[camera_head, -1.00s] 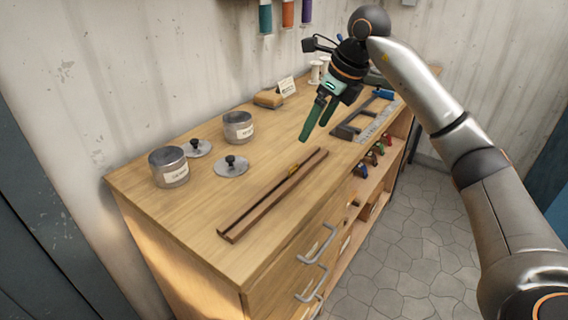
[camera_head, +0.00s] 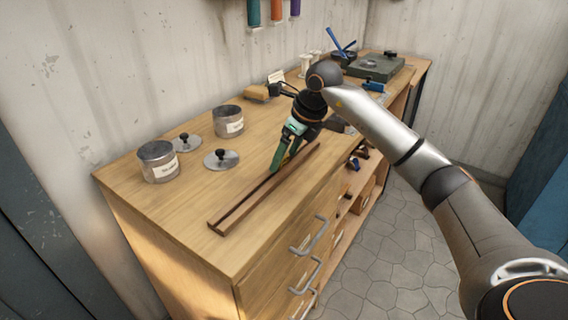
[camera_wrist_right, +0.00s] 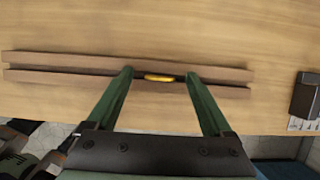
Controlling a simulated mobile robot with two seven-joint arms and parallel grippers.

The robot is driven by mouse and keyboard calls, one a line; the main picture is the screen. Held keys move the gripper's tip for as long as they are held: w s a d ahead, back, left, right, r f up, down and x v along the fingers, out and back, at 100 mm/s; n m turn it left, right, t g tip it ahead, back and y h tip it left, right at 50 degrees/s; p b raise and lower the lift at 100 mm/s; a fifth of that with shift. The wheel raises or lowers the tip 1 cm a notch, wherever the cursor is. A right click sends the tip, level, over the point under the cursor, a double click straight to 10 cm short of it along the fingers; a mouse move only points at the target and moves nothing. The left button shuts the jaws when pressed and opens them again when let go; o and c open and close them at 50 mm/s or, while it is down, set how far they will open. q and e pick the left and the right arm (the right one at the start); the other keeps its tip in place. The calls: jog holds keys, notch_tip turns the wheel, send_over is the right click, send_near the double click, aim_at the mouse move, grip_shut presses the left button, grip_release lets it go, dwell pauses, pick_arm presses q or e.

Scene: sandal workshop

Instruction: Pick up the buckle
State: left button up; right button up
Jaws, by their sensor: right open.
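The buckle (camera_wrist_right: 160,77) is a small golden piece lying in the groove between the two strips of a long brown wooden rack (camera_wrist_right: 60,77). In the head view the rack (camera_head: 235,211) lies on the workbench, and my right gripper hides most or all of the buckle. My right gripper (camera_head: 277,168) points down at the rack, its green fingers apart. In the right wrist view the open fingers (camera_wrist_right: 157,72) stand on either side of the buckle, with clear space between each fingertip and it. My left gripper is not in view.
Two labelled jars (camera_head: 158,162) (camera_head: 228,121) and two knobbed lids (camera_head: 221,159) (camera_head: 186,142) stand left of the rack on the wooden bench (camera_head: 160,215). A tan block (camera_head: 257,92) and a green-grey box (camera_head: 376,67) are farther back. Drawer handles (camera_head: 310,235) stick out in front.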

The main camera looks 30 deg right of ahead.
grip_shut()
dwell(0.7)
